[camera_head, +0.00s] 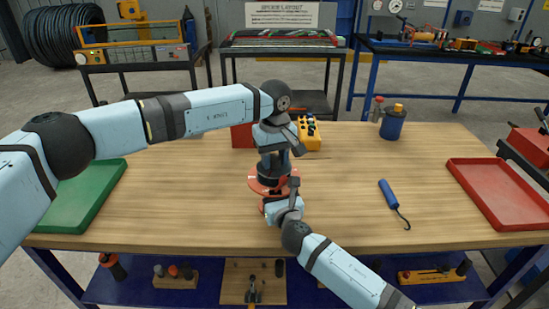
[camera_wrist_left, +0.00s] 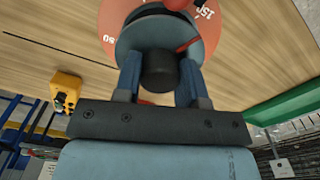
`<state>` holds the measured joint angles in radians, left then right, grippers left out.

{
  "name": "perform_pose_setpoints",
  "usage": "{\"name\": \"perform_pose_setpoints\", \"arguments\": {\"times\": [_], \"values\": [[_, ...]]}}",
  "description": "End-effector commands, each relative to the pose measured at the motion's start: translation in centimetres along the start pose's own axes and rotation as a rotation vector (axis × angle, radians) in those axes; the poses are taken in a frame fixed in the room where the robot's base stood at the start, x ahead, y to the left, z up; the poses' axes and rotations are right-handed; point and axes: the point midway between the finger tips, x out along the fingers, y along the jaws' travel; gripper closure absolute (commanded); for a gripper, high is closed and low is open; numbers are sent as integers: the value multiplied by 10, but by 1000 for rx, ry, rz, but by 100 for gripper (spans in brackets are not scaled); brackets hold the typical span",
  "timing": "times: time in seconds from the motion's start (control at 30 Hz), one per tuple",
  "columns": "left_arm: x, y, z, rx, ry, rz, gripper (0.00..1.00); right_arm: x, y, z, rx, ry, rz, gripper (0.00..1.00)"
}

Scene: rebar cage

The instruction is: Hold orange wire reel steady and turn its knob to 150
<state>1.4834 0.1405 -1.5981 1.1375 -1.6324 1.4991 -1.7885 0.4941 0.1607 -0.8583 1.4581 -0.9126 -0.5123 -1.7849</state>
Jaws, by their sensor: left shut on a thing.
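The orange wire reel (camera_head: 257,184) stands near the middle of the wooden table, mostly covered by my two grippers. In the left wrist view its orange dial (camera_wrist_left: 112,22) carries printed numbers; 150 is readable at the upper right. A dark round knob (camera_wrist_left: 158,68) sits on a grey-blue disc (camera_wrist_left: 140,35) with a red line toward the upper right. My left gripper (camera_head: 272,180) points down over the reel; its fingers (camera_wrist_left: 160,82) are shut on the knob from both sides. My right gripper (camera_head: 272,208) is at the reel's near side, low down; its fingertips are hidden.
A yellow button box (camera_head: 312,139) and a blue canister (camera_head: 393,124) stand behind the reel. A blue-handled hook (camera_head: 390,194) lies to the right. A green tray (camera_head: 100,190) is at left, a red tray (camera_head: 490,172) at right. Table around the hook is clear.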

Motion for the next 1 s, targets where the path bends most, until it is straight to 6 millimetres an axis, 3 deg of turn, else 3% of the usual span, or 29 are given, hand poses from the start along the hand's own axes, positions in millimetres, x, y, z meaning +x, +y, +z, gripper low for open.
{"name": "perform_pose_setpoints", "arguments": {"times": [0.5, 0.53, 0.63, 1.0], "values": [[-2, -1, -2, 17, 4, 2, 86, -1, 0, -2, -1, 3, -1, 100], [-2, -1, -2, 17, 4, 2, 60, -1, 0, -2, -1, 3, -1, 100], [-2, 0, -2, 18, 4, 2, 38, -1, 0, -2, -1, 3, -1, 100], [-7, 0, -1, 19, 3, 2, 37, 0, 0, -2, -1, 3, 0, 100]]}}
